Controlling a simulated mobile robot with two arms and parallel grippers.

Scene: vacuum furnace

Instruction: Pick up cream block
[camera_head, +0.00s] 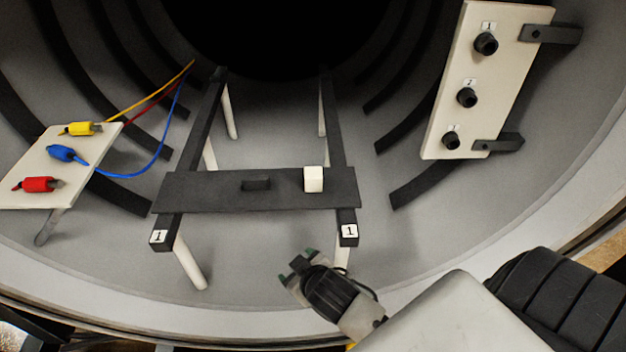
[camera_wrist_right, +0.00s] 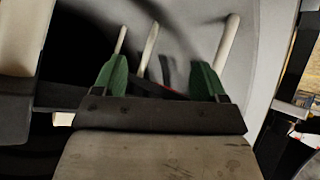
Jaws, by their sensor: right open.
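The cream block (camera_head: 313,179) is a small pale cube. It stands on the right part of the dark crossbar plate (camera_head: 210,190) in the head view. My right gripper (camera_head: 297,264) is in front of the plate, below the block in the picture and apart from it. Its two green fingers are spread and empty in the right wrist view (camera_wrist_right: 160,82). My left gripper is not in view.
A dark block (camera_head: 256,183) lies on the plate, left of the cream block. Two dark rails (camera_head: 338,130) on white legs carry the plate. A pale panel with coloured connectors (camera_head: 75,150) stands left; a panel with black knobs (camera_head: 460,115) is at right. The curved furnace wall surrounds everything.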

